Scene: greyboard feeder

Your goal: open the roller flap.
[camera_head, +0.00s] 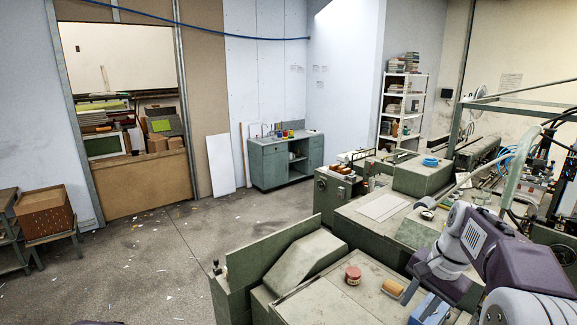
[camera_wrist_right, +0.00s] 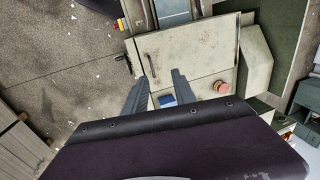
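The green machine (camera_head: 345,303) fills the lower right of the head view. It has a sloped cover (camera_head: 305,258) beside an upright panel and a flat top. I cannot tell for sure which part is the roller flap. In the right wrist view a pale flat panel (camera_wrist_right: 195,48) with a thin dark bar near its left edge lies beyond my fingers. My right gripper (camera_wrist_right: 159,75) has its two fingers apart with nothing held between them, above the machine top. In the head view it (camera_head: 422,268) is partly hidden by its own arm. My left gripper is not in view.
A metal frame with hoses (camera_head: 520,160) stands at the right. The floor (camera_head: 165,260) at left is mostly clear.

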